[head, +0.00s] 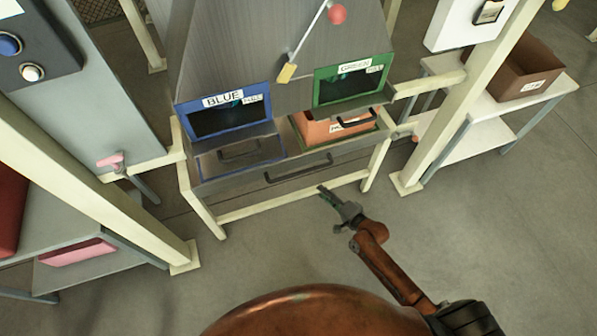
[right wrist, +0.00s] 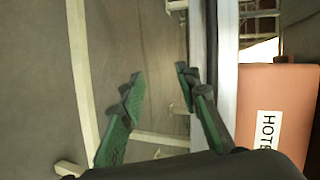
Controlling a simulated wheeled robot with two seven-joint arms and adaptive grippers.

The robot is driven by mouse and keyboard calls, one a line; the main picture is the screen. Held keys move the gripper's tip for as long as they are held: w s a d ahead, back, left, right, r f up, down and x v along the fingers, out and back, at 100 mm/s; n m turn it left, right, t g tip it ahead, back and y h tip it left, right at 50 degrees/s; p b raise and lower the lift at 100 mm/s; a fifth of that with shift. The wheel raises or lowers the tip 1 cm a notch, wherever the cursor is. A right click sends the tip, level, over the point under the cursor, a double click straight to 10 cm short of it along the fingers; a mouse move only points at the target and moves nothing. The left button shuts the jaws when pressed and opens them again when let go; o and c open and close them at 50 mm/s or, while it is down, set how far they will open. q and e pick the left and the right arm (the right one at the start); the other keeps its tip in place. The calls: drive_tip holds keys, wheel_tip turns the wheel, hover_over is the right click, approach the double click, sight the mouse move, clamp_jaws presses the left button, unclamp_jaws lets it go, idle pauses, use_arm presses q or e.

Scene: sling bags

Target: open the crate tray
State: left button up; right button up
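The crate tray (head: 225,185) is a wide grey tray low on the front of the hopper machine, with a long dark bar handle (head: 299,169) on its front. An orange crate (head: 325,134) with a white label sits on its right half, under the green-framed opening; the crate also shows in the right wrist view (right wrist: 285,85). My right gripper (head: 322,190) is just in front of and below the handle, apart from it. In the right wrist view its green-padded fingers (right wrist: 158,78) are spread with nothing between them. My left gripper is out of view.
Blue-framed (head: 222,116) and green-framed (head: 352,80) openings are above the tray. Cream posts stand left (head: 90,180) and right (head: 465,95). A side shelf (head: 500,105) holds a brown box (head: 518,68). The floor (head: 250,255) in front is clear.

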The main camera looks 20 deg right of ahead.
drive_tip(key=m+t+y+b, duration=0.1)
drive_tip(key=y, duration=0.1)
approach(302, 171)
drive_tip(key=w+a+f, duration=0.2)
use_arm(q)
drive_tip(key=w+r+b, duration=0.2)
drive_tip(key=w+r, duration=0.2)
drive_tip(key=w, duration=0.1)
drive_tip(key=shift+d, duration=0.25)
use_arm(e)
drive_tip(key=shift+w+d+r+x, duration=0.1)
drive_tip(key=shift+x, duration=1.1)
drive_tip(key=shift+w+d+r+x, duration=0.1)
drive_tip(key=shift+d+x, duration=0.05)
drive_tip(key=shift+x, duration=1.1)
drive_tip(key=shift+w+d+r+x, duration=0.1)
drive_tip(key=shift+x, duration=1.1)
clamp_jaws()
